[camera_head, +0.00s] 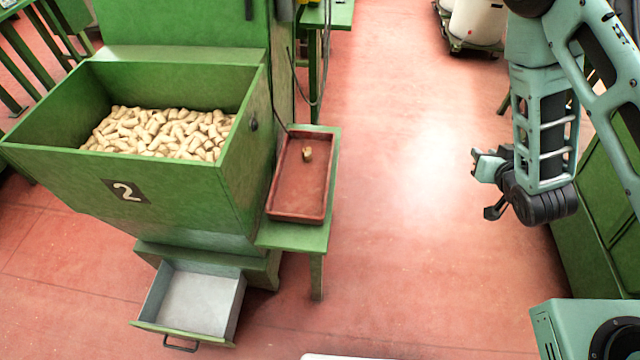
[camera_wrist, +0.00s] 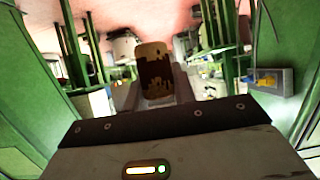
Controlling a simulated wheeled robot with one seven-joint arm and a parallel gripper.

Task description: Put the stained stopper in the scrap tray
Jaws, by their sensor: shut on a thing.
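The stained stopper (camera_wrist: 154,68) shows in the wrist view, pale cork at the top with a dark brown ragged stain over its lower part. My gripper (camera_head: 484,188) is shut on it. In the head view my gripper hangs over open floor at the right, and I cannot make out the stopper there. A shallow red-brown tray (camera_head: 297,215), likely the scrap tray, sits on a green side shelf left of my gripper and well apart from it. One small brownish stopper (camera_head: 307,154) lies in that tray.
A green hopper marked 2 (camera_head: 125,191), full of pale stoppers (camera_head: 165,133), stands left of the tray. A grey drawer (camera_head: 195,303) is pulled open below it. A thin cable hangs behind the tray. Red floor (camera_head: 410,270) lies clear between shelf and arm.

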